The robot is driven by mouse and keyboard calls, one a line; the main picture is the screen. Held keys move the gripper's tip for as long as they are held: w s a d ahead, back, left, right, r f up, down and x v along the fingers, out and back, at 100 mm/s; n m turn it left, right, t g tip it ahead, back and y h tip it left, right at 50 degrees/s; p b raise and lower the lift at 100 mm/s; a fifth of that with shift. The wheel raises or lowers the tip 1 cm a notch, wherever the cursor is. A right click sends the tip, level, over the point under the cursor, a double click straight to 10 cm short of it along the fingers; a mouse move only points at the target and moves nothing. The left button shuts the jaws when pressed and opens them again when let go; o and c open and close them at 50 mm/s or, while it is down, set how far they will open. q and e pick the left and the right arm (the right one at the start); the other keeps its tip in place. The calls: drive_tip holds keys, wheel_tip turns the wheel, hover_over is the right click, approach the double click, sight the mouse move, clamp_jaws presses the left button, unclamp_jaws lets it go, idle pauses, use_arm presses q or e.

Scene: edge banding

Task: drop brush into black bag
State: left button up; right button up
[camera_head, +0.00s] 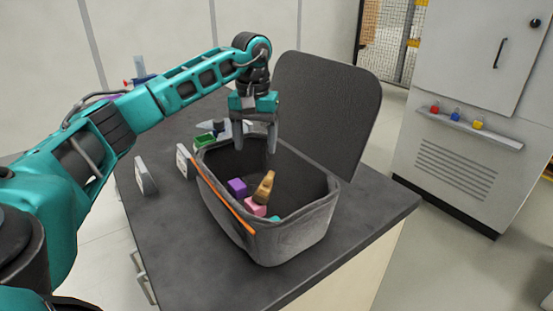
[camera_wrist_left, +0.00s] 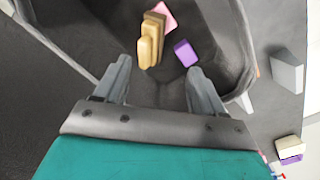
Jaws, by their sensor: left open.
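The black bag (camera_head: 285,238) stands open on the dark table, with its lid (camera_head: 325,105) raised at the back right. A wooden brush (camera_head: 264,187) lies inside the bag, tilted against a pink block (camera_head: 255,207) and near a purple block (camera_head: 237,188). In the left wrist view the brush (camera_wrist_left: 151,38) is beyond the fingertips, clear of them, beside the pink block (camera_wrist_left: 167,14) and the purple block (camera_wrist_left: 185,53). My left gripper (camera_head: 256,146) is open and empty, pointing down over the bag's far part. My right gripper is not in view.
A green box (camera_head: 204,141) and grey upright pieces (camera_head: 145,176) stand on the table left of the bag. A white cabinet (camera_head: 470,120) with a shelf of small coloured items stands at the right. The table's front right corner is bare.

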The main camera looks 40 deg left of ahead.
use_arm(q)
wheel_tip(320, 180, up, 9)
drive_tip(key=p, duration=0.1)
drive_tip(key=shift+d, duration=0.1)
idle(0.6)
